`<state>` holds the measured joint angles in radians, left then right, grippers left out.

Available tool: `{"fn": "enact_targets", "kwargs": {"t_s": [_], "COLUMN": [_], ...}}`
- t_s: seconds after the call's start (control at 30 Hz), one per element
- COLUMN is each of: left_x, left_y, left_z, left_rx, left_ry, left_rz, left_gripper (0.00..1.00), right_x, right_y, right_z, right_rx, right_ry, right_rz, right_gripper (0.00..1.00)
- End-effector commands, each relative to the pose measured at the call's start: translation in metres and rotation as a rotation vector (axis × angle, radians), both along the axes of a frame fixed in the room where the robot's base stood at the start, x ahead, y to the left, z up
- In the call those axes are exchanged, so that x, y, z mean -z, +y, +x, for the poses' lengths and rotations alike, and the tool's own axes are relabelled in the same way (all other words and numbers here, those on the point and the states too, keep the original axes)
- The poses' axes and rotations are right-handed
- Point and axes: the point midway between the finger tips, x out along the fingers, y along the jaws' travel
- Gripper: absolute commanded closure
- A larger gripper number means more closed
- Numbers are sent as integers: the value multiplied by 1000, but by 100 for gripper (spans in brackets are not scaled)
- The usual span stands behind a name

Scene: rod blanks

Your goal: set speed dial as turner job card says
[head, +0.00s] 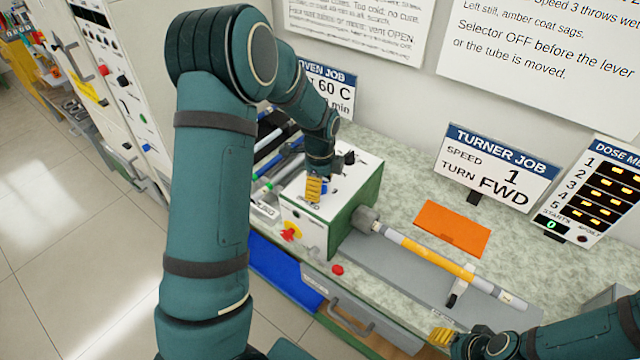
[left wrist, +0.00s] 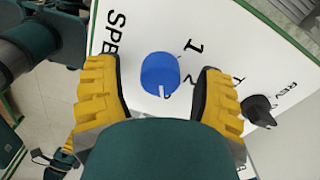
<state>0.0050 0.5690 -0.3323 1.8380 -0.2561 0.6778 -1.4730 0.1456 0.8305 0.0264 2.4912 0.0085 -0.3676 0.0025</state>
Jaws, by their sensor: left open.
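The turner job card (head: 495,170) reads SPEED 1, TURN FWD. The blue speed dial (left wrist: 160,72) sits on the white top of the green turner box (head: 368,197). In the left wrist view, a white mark is at the dial's lower edge. The numerals 1 and 2 show to its right; I cannot tell which setting the mark is at. My left gripper (left wrist: 160,95) is open, one yellow finger on either side of the dial, with gaps visible. It points down over the box in the head view (head: 314,192). My right gripper (head: 441,337) is low in the head view, its jaws unclear.
A black turn knob (left wrist: 260,110) stands close beside the right finger. A red-yellow switch (head: 291,232) is on the box front. A tube with a yellow band (head: 450,262) extends from the chuck. An orange sheet (head: 453,227) lies behind it. The oven job card (head: 328,90) stands behind.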

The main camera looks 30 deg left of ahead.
Motion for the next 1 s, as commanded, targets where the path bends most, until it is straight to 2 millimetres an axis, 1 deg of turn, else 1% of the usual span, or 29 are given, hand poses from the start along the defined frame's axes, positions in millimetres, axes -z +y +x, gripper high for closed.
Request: {"fn": "enact_targets", "kwargs": {"t_s": [0.17, 0.2, 0.27, 0.3, 0.37, 0.4, 0.73, 0.87, 1.0], "left_x": [0, 0, 0, 0, 0, 0, 0, 0, 0], "left_y": [0, 0, 0, 0, 0, 0, 0, 0, 0], "left_z": [0, 0, 0, 0, 0, 0, 0, 0, 1], "left_rx": [0, 0, 0, 0, 0, 0, -35, -94, -192], "left_ry": [0, 0, 0, 0, 0, 0, -1, -1, -2], "left_rz": [0, 0, 0, 0, 0, 0, 0, 0, -1], "left_gripper": [31, 40, 61, 75, 96, 100, 100, 100, 100], "right_x": [0, 0, 0, 0, 0, 0, 1, 2, 3], "right_y": [0, 0, 0, 0, 0, 0, 0, 0, 0], "right_z": [0, 0, 0, 0, 0, 0, 0, 0, 0], "right_rx": [0, 0, 0, 0, 0, 0, 0, 0, 0], "right_ry": [0, 0, 0, 0, 0, 0, 0, 0, 0], "right_rz": [0, 0, 0, 0, 0, 0, 0, 0, 0], "right_gripper": [53, 53, 53, 53, 53, 53, 53, 53, 53]}}
